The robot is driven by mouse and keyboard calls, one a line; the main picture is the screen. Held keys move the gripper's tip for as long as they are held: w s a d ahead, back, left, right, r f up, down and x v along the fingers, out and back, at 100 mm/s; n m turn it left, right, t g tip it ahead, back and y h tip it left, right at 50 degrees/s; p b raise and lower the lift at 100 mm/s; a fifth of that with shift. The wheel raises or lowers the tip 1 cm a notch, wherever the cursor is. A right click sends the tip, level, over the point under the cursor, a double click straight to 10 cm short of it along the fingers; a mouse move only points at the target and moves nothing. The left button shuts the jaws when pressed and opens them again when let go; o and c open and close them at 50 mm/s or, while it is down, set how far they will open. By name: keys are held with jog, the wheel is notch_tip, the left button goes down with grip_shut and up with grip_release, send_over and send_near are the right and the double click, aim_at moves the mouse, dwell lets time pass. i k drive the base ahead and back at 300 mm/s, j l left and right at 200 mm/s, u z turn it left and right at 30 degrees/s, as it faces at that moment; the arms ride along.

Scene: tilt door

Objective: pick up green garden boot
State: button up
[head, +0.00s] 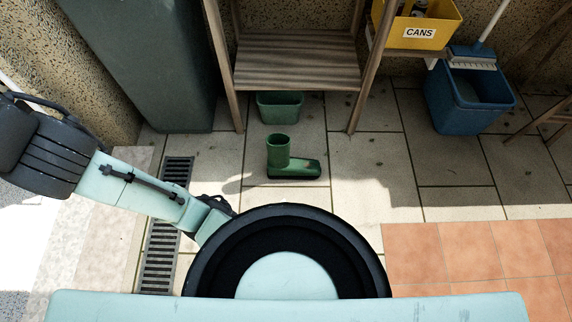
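The green garden boot (285,160) stands upright on the tiled floor in the head view, a little ahead of my body. Its toe points right, its open top faces up, and it has a dark sole. My arm comes in from the left and bends down behind the round black part of my body. My gripper's fingertips are hidden there or too unclear to make out, so I cannot see whether it is open or shut. The boot stands apart from my arm, and nothing touches it.
A wooden shelf (296,62) stands behind the boot, with a green bin (280,106) under it. A yellow CANS box (424,27) and a blue mop bucket (466,95) are at right. A floor drain (161,255) lies at left. Floor right of the boot is clear.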

aim_at(280, 166)
jog(key=i+l, duration=0.15)
jog(key=l, duration=0.25)
jog(key=i+l, duration=0.15)
jog(key=l, duration=0.25)
jog(key=i+l, duration=0.15)
jog(key=l, duration=0.2)
jog(key=i+l+u, duration=0.1)
jog(key=l, duration=0.3)
jog(key=i+l, duration=0.15)
jog(key=l, duration=0.25)
jog(key=i+l, duration=0.15)
jog(key=l, duration=0.25)
jog(key=j, duration=0.45)
